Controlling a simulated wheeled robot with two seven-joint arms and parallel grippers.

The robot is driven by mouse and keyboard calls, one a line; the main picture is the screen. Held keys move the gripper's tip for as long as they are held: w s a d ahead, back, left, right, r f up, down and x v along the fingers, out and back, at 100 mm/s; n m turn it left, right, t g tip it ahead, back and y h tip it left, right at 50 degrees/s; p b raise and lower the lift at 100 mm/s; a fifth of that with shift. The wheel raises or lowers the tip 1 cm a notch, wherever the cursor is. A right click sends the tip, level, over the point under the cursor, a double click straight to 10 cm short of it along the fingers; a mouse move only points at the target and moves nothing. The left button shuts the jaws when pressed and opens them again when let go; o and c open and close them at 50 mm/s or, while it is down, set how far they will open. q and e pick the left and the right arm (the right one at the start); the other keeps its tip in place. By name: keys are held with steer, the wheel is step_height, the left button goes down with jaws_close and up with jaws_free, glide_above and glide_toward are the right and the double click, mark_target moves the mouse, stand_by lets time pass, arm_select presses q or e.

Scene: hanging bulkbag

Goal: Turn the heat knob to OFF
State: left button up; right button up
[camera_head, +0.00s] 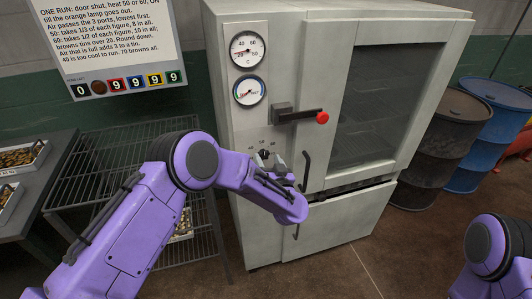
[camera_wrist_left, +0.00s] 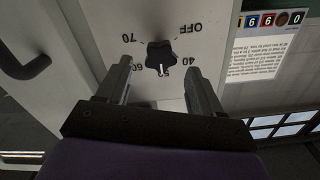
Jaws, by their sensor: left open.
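The black heat knob (camera_wrist_left: 160,54) is on the pale oven front, among the marks OFF, 40, 60 and 70, which appear upside down in the left wrist view. Its white pointer mark is between 40 and 60, away from OFF. My left gripper (camera_wrist_left: 159,70) is open, with one finger on each side of the knob and a visible gap to it. In the head view the knob (camera_head: 264,153) shows just past my left gripper (camera_head: 279,164), which partly hides the dial. My right gripper is outside both views; only part of that arm shows.
The oven (camera_head: 290,60) has two gauges and a red-tipped door handle (camera_head: 300,115) above the knob. A vertical bar handle (camera_head: 306,170) is close right of my left gripper. A wire rack (camera_head: 110,165) stands left, drums (camera_head: 435,145) right. Open floor lies in front.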

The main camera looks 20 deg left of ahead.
mark_target(264, 155)
arm_select(q)
steer(key=x, duration=0.2)
steer(key=shift+w+a+f, duration=0.1)
steer(key=shift+w+a, duration=0.05)
steer(key=shift+w, duration=0.1)
steer(key=c, duration=1.1)
steer(key=shift+o, duration=0.2)
